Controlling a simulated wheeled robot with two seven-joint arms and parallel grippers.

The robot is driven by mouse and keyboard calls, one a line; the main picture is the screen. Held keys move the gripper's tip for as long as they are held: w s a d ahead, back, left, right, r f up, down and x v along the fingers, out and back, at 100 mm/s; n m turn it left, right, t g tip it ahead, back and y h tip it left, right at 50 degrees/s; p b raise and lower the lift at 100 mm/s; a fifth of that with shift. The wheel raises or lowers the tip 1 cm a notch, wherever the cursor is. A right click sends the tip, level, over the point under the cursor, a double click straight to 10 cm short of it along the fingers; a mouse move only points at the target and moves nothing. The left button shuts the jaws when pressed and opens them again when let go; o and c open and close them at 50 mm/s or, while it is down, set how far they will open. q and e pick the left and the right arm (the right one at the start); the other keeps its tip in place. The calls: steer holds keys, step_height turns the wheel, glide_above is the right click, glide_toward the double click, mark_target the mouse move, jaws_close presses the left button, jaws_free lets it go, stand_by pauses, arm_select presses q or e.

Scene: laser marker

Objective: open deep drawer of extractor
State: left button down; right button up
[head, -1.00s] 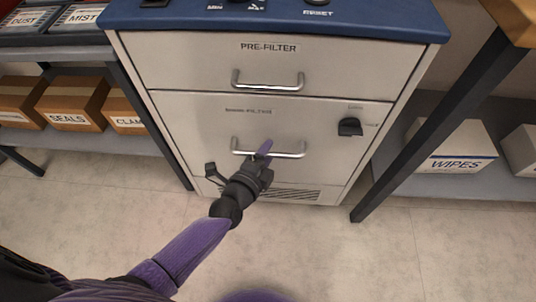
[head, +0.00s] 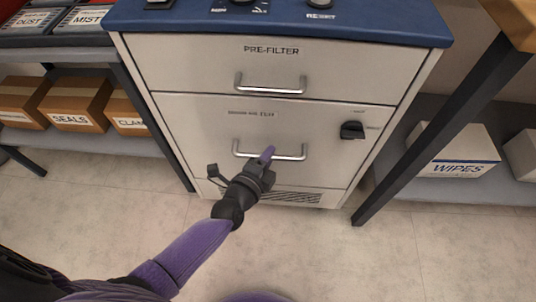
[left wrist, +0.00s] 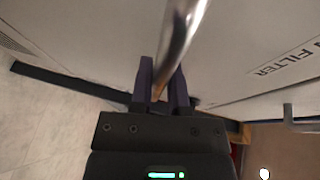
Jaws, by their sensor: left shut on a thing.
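The extractor (head: 175,60) is a light cabinet with a blue top. Its shallow upper drawer (head: 190,65) is labelled PRE-FILTER and its deep lower drawer (head: 210,130) has a bar handle (head: 290,157). Both drawer fronts look flush with the cabinet. My left gripper (head: 266,158) is at the deep drawer's handle, shut on it. In the left wrist view the two purple fingers (left wrist: 162,85) stand on either side of the metal bar (left wrist: 183,30). My right gripper is not in view.
A black latch knob (head: 352,130) sits at the right of the deep drawer front. Shelves with boxes marked SEALS (head: 77,105) stand left. A WIPES box (head: 458,155) is on a shelf right, behind a dark table leg (head: 430,135). Floor in front is clear.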

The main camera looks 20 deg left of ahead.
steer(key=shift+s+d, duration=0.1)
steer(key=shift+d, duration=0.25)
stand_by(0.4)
arm_select(q)
steer(key=shift+s, duration=0.1)
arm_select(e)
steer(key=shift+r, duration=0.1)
